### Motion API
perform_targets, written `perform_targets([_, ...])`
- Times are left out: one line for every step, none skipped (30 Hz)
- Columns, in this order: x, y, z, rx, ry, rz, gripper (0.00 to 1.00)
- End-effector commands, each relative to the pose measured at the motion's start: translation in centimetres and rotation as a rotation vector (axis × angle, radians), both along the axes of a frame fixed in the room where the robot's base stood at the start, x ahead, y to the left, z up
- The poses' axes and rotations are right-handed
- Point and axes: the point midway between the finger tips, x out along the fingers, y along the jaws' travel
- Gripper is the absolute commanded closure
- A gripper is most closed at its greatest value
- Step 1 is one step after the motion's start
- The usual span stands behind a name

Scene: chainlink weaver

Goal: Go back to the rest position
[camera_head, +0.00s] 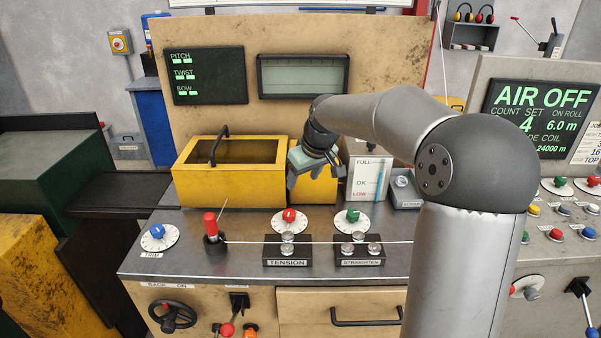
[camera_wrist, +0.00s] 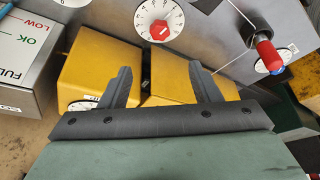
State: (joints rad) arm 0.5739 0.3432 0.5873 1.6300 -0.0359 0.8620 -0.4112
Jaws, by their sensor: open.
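My gripper (camera_head: 314,168) is open and empty in the head view. It hangs above the right part of the yellow box on the machine's worktop, just left of the white level card. In the wrist view my gripper (camera_wrist: 164,88) shows its two dark fingers spread wide, with the yellow housing (camera_wrist: 165,82) behind them. Nothing is between the fingers. My arm reaches in from the right of the head view and hides part of the back panel and the right side of the worktop.
The yellow box (camera_head: 228,190) has a dark window and handle. The level card (camera_head: 368,180) stands close right of my gripper. In front are a red dial (camera_head: 289,217), a green dial (camera_head: 352,217), a red-topped post (camera_head: 211,226), and a thin wire running across the worktop (camera_head: 190,258).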

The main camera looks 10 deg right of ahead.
Motion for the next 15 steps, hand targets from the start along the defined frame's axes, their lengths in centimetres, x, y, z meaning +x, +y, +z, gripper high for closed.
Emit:
perform_targets([0.0,0.0,0.0,0.000,0.000,0.000,0.43])
perform_targets([0.0,0.0,0.0,0.000,0.000,0.000,0.43])
perform_targets([-0.6,0.4,-0.1,-0.008,0.009,-0.001,0.43])
perform_targets([-1.4,0.8,-0.2,-0.018,0.020,-0.004,0.43])
perform_targets([-2.3,1.2,-0.4,-0.029,0.034,-0.008,0.43])
perform_targets([-3.9,1.7,-0.7,-0.046,0.055,-0.018,0.43])
perform_targets([-5.3,2.0,-1.0,-0.060,0.073,-0.029,0.43])
perform_targets([-6.9,2.4,-1.3,-0.075,0.092,-0.044,0.43])
perform_targets([-9.4,2.8,-1.7,-0.093,0.119,-0.066,0.43])
perform_targets([-11.5,3.0,-2.0,-0.106,0.141,-0.087,0.43])
perform_targets([-13.6,3.1,-2.3,-0.116,0.159,-0.111,0.43])
perform_targets([-16.5,3.2,-2.8,-0.125,0.185,-0.145,0.43])
perform_targets([-18.7,3.2,-3.2,-0.128,0.203,-0.172,0.43])
perform_targets([-20.7,3.2,-3.6,-0.129,0.218,-0.198,0.43])
perform_targets([-23.4,3.1,-4.3,-0.127,0.238,-0.228,0.43])
